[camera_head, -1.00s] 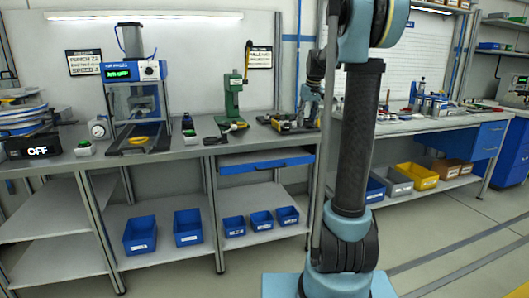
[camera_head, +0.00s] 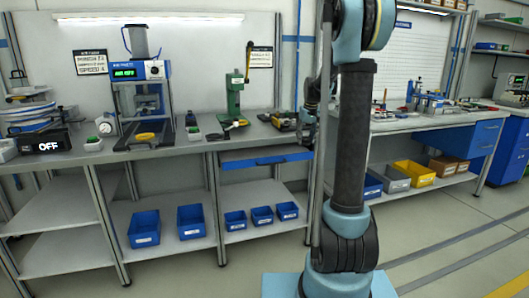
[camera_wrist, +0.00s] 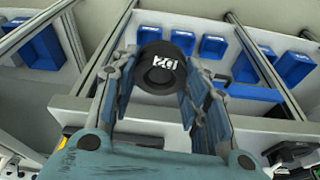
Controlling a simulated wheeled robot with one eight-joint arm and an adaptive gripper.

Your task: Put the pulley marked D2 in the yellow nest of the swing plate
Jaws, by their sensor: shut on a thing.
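My gripper (camera_wrist: 158,92) is shut on a black round pulley (camera_wrist: 167,78). White marking on its top looks like D2, seen upside down in the wrist view. The pulley sits between both fingers, clear of the surfaces below. In the head view my gripper (camera_head: 306,125) is small and dark by the bench's right end, partly beside my arm; the pulley cannot be made out there. A yellow ring-like part (camera_head: 145,137), which looks like the yellow nest, lies at the front base of the press machine (camera_head: 140,95) on the left bench. The swing plate itself is hard to make out.
A blue drawer (camera_head: 265,160) is under the bench top. Blue bins (camera_head: 144,228) stand on the lower shelf. The floor in front is clear.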

